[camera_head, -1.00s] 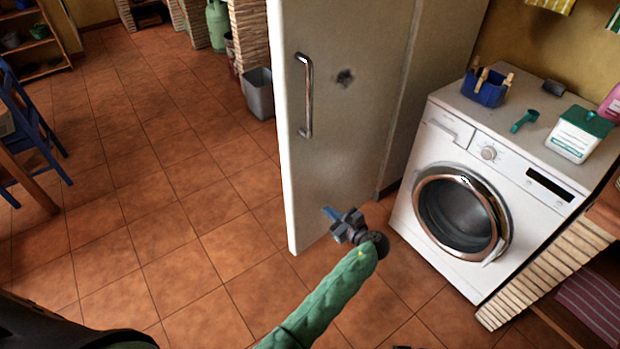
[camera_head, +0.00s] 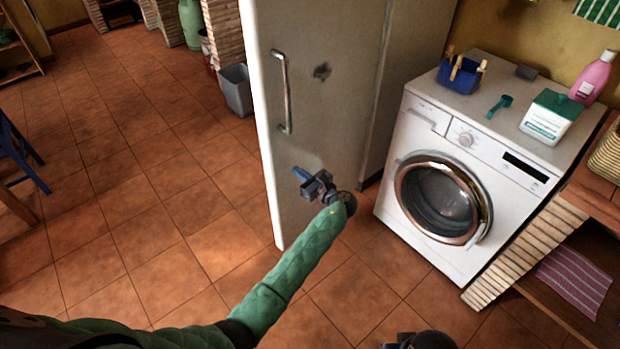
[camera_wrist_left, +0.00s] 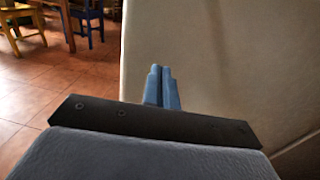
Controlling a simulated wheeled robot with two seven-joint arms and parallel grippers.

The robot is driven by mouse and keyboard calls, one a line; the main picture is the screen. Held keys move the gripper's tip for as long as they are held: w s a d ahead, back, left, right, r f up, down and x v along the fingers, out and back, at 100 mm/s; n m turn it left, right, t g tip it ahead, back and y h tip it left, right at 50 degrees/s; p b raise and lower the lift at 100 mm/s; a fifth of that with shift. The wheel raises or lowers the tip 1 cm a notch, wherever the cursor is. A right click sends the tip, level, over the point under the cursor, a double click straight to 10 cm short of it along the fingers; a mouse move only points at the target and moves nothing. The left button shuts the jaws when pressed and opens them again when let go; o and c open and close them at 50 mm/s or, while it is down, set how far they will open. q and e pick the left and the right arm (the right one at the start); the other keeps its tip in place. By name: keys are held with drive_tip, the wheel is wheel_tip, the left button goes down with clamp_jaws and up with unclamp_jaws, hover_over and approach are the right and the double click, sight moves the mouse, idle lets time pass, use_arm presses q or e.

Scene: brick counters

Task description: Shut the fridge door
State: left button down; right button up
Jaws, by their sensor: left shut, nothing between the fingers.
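The fridge door (camera_head: 320,110) stands open as a tall pale panel left of the washing machine. A long metal handle (camera_head: 282,92) is on its face near the left edge. The door also fills the right of the left wrist view (camera_wrist_left: 225,70). My left gripper (camera_head: 297,176) is in front of the door's lower part, below the handle. Its blue fingers (camera_wrist_left: 161,88) are together with nothing between them. I cannot tell whether they touch the door. A dark rounded part at the bottom edge may belong to my right arm; no right fingers show.
A white washing machine (camera_head: 455,180) stands right of the door, with a blue basket (camera_head: 461,76), a detergent box (camera_head: 551,117) and a pink bottle (camera_head: 592,78) on top. A grey bin (camera_head: 236,90) stands behind the door.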

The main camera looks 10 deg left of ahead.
sight(286, 163)
use_arm(q)
drive_tip(key=shift+p+x, duration=0.35)
drive_tip(key=shift+x, duration=1.45)
drive_tip(key=shift+a, duration=0.15)
